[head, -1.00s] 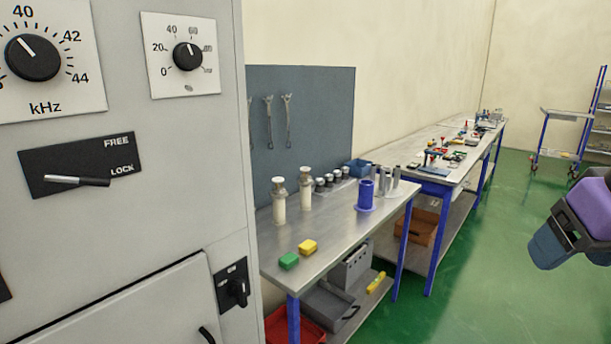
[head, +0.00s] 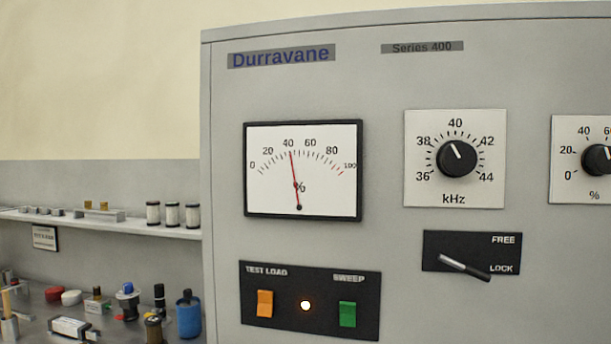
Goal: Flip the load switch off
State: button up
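The head view shows the front of a grey cabinet marked Durravane. Low on it is a black panel (head: 309,300) with an orange rocker switch (head: 265,304) under the label TEST LOAD and a green rocker switch (head: 347,314) under SWEEP. A small round lamp (head: 306,305) between them is lit. Which way each rocker is pressed is too small to tell. A meter (head: 303,171) above has its red needle near 40 percent. My gripper is not in the current view.
Right of the meter are a kHz knob (head: 457,158), a FREE/LOCK lever (head: 464,267) pointing at LOCK, and a percent knob (head: 597,160). At left, a bench holds a blue bottle (head: 188,316) and small parts, below a shelf (head: 110,224) with jars.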

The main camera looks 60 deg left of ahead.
aim_at(265, 297)
jog(key=j+u, duration=0.1)
jog(key=u, duration=2)
